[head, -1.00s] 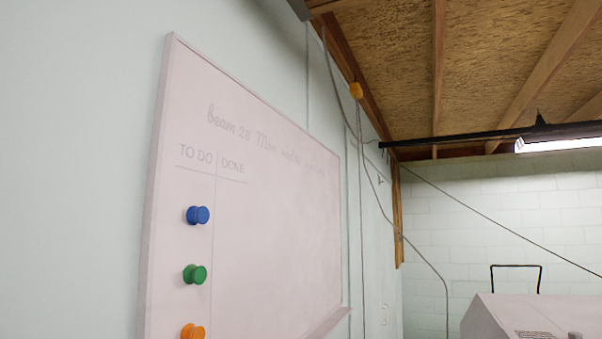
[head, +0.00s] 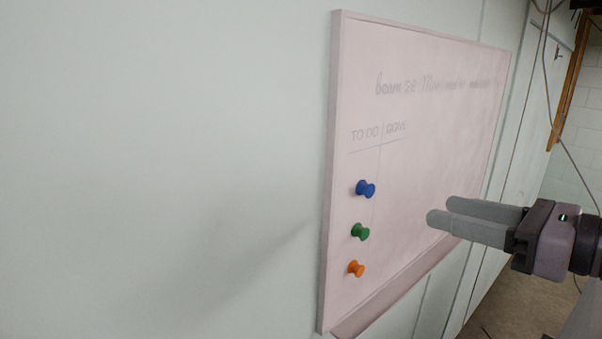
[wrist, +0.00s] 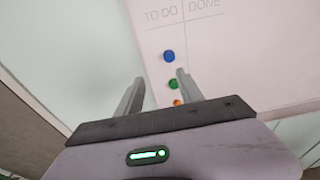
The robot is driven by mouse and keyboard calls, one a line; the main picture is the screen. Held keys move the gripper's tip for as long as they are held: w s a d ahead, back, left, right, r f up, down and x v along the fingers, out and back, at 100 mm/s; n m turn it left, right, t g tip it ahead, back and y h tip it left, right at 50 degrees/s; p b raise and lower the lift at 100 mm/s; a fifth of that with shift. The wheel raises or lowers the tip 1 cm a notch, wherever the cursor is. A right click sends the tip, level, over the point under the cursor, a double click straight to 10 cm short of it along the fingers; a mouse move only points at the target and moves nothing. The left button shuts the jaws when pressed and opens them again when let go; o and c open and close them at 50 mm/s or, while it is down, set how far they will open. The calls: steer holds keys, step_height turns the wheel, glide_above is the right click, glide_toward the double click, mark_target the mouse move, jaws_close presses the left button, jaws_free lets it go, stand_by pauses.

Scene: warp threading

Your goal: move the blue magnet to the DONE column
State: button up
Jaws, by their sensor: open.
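The blue magnet (head: 365,188) is on the whiteboard (head: 440,150) in the TO DO column, the top one of a vertical row of three. In the wrist view the blue magnet (wrist: 169,56) lies ahead of the fingers, above and a little left of the right fingertip. The DONE column (head: 396,160) is just right of it and shows no magnet. My gripper (head: 438,211) is open and empty, in front of the board, right of the magnets in the head view. In the wrist view its two fingers (wrist: 158,80) are spread apart.
A green magnet (head: 359,231) and an orange magnet (head: 355,268) sit below the blue one. The board has a raised frame and a ledge (head: 385,295) along its bottom. Bare wall (head: 160,150) lies to the left. Cables hang (head: 552,95) at the right.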

steer(key=w+d+f, duration=0.1)
steer(key=w, duration=0.2)
steer(key=p, duration=0.2)
glide_toward(370, 192)
steer(key=r+x, duration=0.1)
steer(key=x, duration=0.3)
steer(key=w, duration=0.1)
steer(key=w+a+f, duration=0.1)
steer(key=w, duration=0.1)
steer(key=shift+w+a+f, duration=0.2)
steer(key=shift+a+f, duration=0.05)
steer(key=shift+a, duration=0.05)
steer(key=shift+w+a+f, duration=0.1)
steer(key=shift+w+a, duration=0.05)
steer(key=shift+w, duration=0.15)
steer(key=shift+a, duration=0.55)
steer(key=shift+d, duration=0.3)
steer(key=c, duration=0.6)
jaws_close()
steer(key=shift+d, duration=0.1)
